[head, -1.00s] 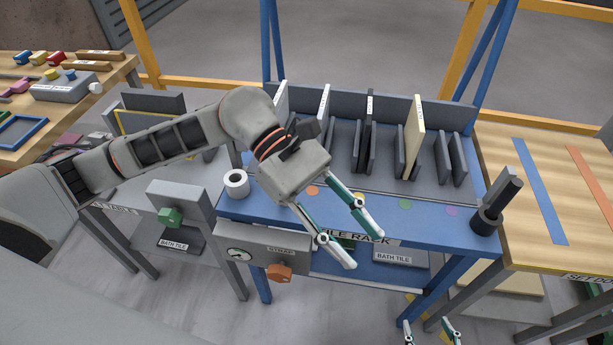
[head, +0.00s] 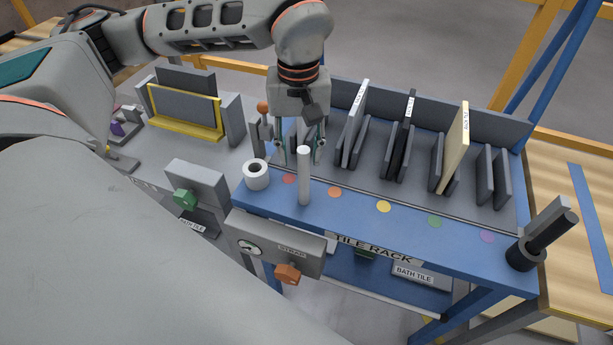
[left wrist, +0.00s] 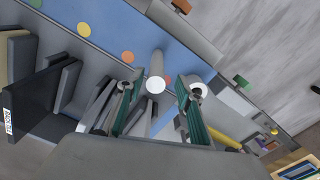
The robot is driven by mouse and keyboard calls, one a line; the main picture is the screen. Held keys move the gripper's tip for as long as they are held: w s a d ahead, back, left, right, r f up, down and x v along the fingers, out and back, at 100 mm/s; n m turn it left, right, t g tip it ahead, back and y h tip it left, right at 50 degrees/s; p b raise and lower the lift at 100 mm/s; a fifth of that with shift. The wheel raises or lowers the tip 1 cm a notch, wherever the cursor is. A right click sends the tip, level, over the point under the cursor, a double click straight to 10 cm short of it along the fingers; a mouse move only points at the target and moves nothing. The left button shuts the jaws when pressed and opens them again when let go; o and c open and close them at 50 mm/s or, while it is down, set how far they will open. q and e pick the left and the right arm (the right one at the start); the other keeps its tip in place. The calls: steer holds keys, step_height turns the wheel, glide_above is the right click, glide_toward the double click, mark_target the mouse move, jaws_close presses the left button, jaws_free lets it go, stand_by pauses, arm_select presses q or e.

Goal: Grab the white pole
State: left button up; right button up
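The white pole (head: 304,178) stands upright near the left end of the blue front strip of the tile rack. In the left wrist view, the pole (left wrist: 156,72) shows with its round end facing the camera, between the fingertips in the picture. My left gripper (head: 301,152) is open, with green-sided fingers spread, behind the pole's upper part in the head view. The left wrist view shows the gripper (left wrist: 160,88) open and empty. I see no clear contact with the pole; the exact gap cannot be told. My right gripper is not in view.
A white roll (head: 256,174) stands just left of the pole. Upright tiles (head: 453,148) and grey dividers fill the rack behind. A dark cylinder (head: 542,238) stands at the rack's right end. The coloured-dot strip (head: 408,222) right of the pole is clear.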

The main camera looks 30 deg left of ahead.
mark_target(304, 170)
arm_select(q)
steer(key=f, duration=0.4)
steer(key=shift+d+f, duration=0.15)
steer(key=shift+d, duration=0.25)
steer(key=shift+w+f, duration=0.1)
steer(key=shift+f, duration=0.5)
jaws_close()
